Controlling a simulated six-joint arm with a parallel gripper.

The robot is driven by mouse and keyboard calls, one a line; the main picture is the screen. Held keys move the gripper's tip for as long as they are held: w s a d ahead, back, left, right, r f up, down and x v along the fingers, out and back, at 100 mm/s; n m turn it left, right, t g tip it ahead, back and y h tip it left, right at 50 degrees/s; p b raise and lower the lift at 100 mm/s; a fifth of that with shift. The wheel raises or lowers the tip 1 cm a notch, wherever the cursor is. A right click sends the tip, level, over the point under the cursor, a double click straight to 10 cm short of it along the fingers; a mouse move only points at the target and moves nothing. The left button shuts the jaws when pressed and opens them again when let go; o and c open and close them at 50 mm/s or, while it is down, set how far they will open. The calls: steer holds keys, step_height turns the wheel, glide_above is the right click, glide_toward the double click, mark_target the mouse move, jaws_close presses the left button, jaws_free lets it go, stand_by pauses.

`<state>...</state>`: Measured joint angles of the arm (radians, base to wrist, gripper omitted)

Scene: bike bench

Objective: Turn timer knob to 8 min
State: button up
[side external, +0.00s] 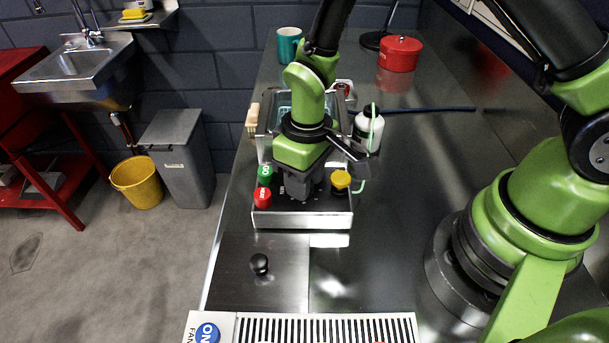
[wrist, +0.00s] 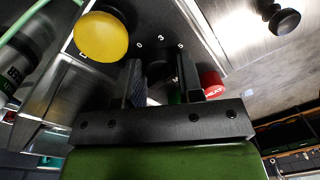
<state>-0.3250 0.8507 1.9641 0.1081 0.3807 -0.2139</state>
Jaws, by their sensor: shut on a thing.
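The bench unit (side external: 302,219) has a black sloped control panel with a green button (side external: 265,174), a red button (side external: 262,196) and a yellow button (side external: 341,179). My gripper (side external: 300,192) points down at the middle of this panel. In the wrist view, my gripper's fingers (wrist: 162,80) are on either side of the timer knob's place and are closed on it. The knob is dark and mostly hidden by the fingers. Dial marks 0, 3 and 5 (wrist: 159,41) show beyond the fingers; the 8 mark and the knob's pointer cannot be made out.
The yellow button (wrist: 102,36) and red button (wrist: 213,85) flank the fingers. A metal basin (side external: 262,148) sits behind the panel, with a white bottle (side external: 368,130) on its right. A lid with a black knob (side external: 259,264) lies in front. The bench to the right is mostly clear.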

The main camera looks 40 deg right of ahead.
steer(key=m, duration=0.3)
steer(key=shift+w+m, duration=0.15)
steer(key=shift+m, duration=0.15)
steer(key=shift+d+m+t, duration=0.1)
steer(key=shift+m+t, duration=0.2)
steer(key=shift+m, duration=1.5)
steer(key=o, duration=0.6)
steer(key=shift+r, duration=0.15)
steer(key=r, duration=0.9)
steer(key=shift+s+d+r, duration=0.3)
steer(key=shift+r, duration=0.05)
